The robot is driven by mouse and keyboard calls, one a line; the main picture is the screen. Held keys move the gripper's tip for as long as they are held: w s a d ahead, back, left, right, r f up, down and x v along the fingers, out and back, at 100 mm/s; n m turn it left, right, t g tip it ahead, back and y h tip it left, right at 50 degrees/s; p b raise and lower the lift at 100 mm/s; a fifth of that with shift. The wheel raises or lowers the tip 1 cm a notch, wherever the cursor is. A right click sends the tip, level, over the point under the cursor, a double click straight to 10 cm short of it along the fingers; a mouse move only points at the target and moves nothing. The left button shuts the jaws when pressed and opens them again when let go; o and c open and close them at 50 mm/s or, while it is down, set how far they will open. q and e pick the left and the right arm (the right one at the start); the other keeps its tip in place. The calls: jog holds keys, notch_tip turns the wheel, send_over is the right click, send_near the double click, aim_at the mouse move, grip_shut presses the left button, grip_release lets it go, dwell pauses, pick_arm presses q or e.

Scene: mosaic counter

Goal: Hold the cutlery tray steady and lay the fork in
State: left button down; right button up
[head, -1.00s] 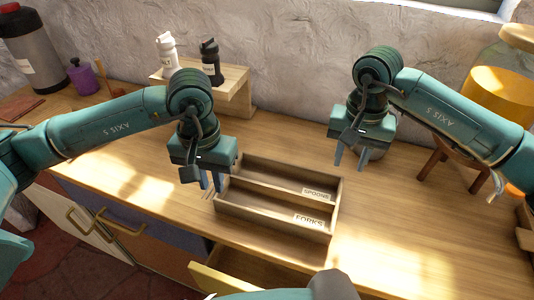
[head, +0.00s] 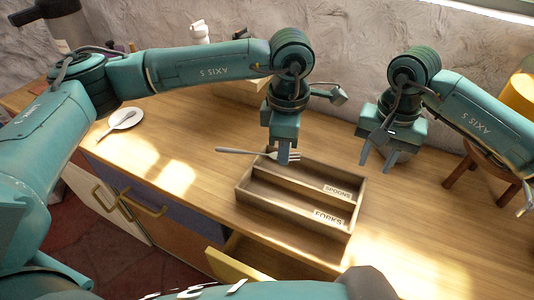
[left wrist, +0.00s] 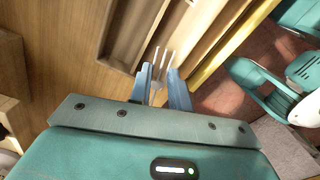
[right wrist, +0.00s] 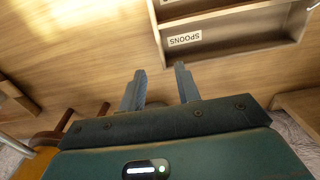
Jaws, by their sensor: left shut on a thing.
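The wooden cutlery tray (head: 240,205) sits on the counter, with compartments labelled SPOONS and FORKS. My left gripper (head: 284,158) is shut on the silver fork (head: 235,151) and holds it above the tray's back left part, handle pointing left. The fork's tines (left wrist: 163,64) show between the fingers (left wrist: 160,84) in the left wrist view. My right gripper (head: 379,161) is open and empty beyond the tray's right end, apart from it. In the right wrist view its fingers (right wrist: 161,88) are spread, with the SPOONS compartment (right wrist: 225,29) in front.
A white saucer-like dish (head: 125,118) with a utensil lies at the counter's left. A yellow-fronted drawer (head: 235,268) stands open below the tray. A wooden stand (head: 482,172) is at the right. White bottle (head: 200,33) at the back.

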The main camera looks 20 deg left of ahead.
aim_at(363, 191)
pick_arm(q)
jog(key=w+d+r+n, duration=0.3)
jog(key=w+d+n, duration=0.1)
jog(key=n, duration=1)
jog(key=shift+d+r+n, duration=0.3)
pick_arm(e)
notch_tip(363, 191, down, 12)
grip_shut()
